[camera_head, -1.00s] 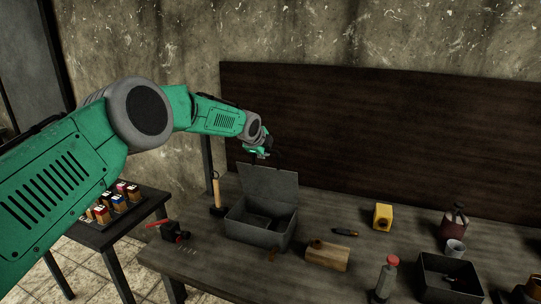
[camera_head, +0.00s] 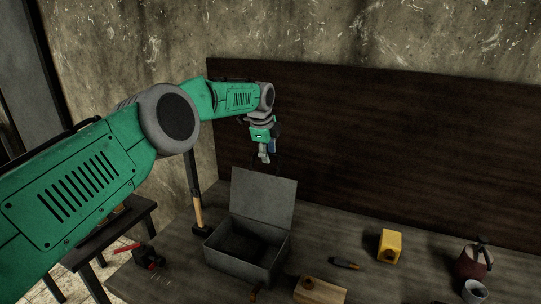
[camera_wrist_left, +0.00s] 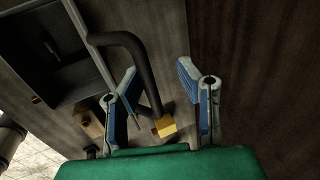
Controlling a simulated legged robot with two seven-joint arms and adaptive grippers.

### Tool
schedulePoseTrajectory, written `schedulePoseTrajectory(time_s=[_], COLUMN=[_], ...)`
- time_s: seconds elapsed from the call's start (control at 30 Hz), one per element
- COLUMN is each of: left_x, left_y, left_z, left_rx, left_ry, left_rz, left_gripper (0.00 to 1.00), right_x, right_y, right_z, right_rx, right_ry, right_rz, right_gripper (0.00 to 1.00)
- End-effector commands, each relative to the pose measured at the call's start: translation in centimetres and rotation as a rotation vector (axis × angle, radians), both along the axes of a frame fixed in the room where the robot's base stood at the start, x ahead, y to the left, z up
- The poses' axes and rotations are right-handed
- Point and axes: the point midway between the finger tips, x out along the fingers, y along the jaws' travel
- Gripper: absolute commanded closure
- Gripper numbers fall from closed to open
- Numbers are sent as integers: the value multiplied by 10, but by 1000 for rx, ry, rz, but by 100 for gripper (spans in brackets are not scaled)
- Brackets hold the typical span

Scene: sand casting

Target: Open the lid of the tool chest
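The grey tool chest (camera_head: 247,270) stands on the workbench in the head view. Its lid (camera_head: 263,200) is raised, standing roughly upright at the back, and the inside is open to view. My left gripper (camera_head: 265,157) is above and slightly behind the lid's top edge and looks clear of it. In the left wrist view its two blue-and-grey fingers (camera_wrist_left: 158,75) are spread apart. The chest (camera_wrist_left: 62,62) shows at upper left there, with the lid edge-on. A dark curved bar (camera_wrist_left: 135,48), apparently the lid's handle, passes in the gap seen between the fingers. My right gripper is not in view.
The workbench (camera_head: 340,225) also carries a hammer (camera_head: 197,215) left of the chest, a wooden block (camera_head: 320,291), a yellow block (camera_head: 390,246) and a dark red can (camera_head: 473,262). A dark wooden panel (camera_head: 400,150) stands close behind the gripper.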

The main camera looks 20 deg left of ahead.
Motion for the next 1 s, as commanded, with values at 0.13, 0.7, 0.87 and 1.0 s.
schedulePoseTrajectory(time_s=[0.13,0.7,0.87,1.0], left_x=[-1,-23,-32,-37], left_y=[0,-1,-2,-1], left_z=[-4,56,85,102], left_rx=[0,1,2,2], left_ry=[7,5,6,5], left_rz=[-1,-2,-2,-2], left_gripper=[69,69,69,69], right_x=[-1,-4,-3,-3], right_y=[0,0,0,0], right_z=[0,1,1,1], right_rx=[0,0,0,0], right_ry=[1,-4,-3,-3], right_rz=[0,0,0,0], right_gripper=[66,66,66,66])
